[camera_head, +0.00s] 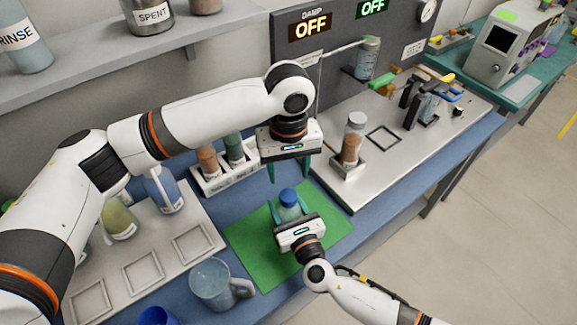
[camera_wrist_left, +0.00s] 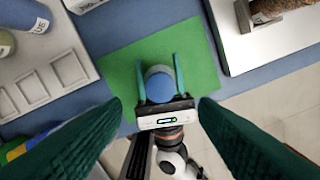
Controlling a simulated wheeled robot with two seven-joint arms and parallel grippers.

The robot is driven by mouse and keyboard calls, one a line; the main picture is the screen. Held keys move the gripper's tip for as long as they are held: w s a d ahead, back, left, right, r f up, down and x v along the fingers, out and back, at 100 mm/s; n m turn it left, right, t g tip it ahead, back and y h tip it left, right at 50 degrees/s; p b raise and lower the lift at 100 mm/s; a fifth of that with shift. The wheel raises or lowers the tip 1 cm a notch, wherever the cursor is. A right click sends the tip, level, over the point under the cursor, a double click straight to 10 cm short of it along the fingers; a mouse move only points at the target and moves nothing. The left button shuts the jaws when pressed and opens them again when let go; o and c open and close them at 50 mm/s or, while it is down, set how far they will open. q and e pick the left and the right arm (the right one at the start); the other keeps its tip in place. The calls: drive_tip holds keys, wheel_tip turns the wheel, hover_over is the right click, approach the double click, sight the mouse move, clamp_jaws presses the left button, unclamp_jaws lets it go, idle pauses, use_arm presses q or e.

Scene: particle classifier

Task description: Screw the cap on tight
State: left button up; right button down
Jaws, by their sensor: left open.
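A small bottle (camera_head: 289,212) stands upright over the green mat with a blue cap (camera_head: 287,195) sitting on its top. The cap shows from above in the left wrist view (camera_wrist_left: 159,88); how tightly it sits cannot be seen. My right gripper (camera_head: 289,211) reaches in from the front, its teal fingers shut on either side of the bottle body. My left gripper (camera_head: 288,172) points down, open and empty, above and behind the bottle. Its two green fingers frame the bottle from above in the left wrist view (camera_wrist_left: 160,108).
The green mat (camera_head: 250,240) lies on the blue bench. A glass beaker (camera_head: 210,284) stands at front left, beside a white tray (camera_head: 143,272). A rack (camera_head: 212,183) with vials is behind left. A metal plate (camera_head: 345,193) with a jar (camera_head: 353,138) is at right.

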sight(288, 194)
use_arm(q)
drive_tip(key=shift+f, duration=0.15)
drive_tip(key=shift+f, duration=3.9)
drive_tip(key=shift+c, duration=0.5)
drive_tip(key=c, duration=1)
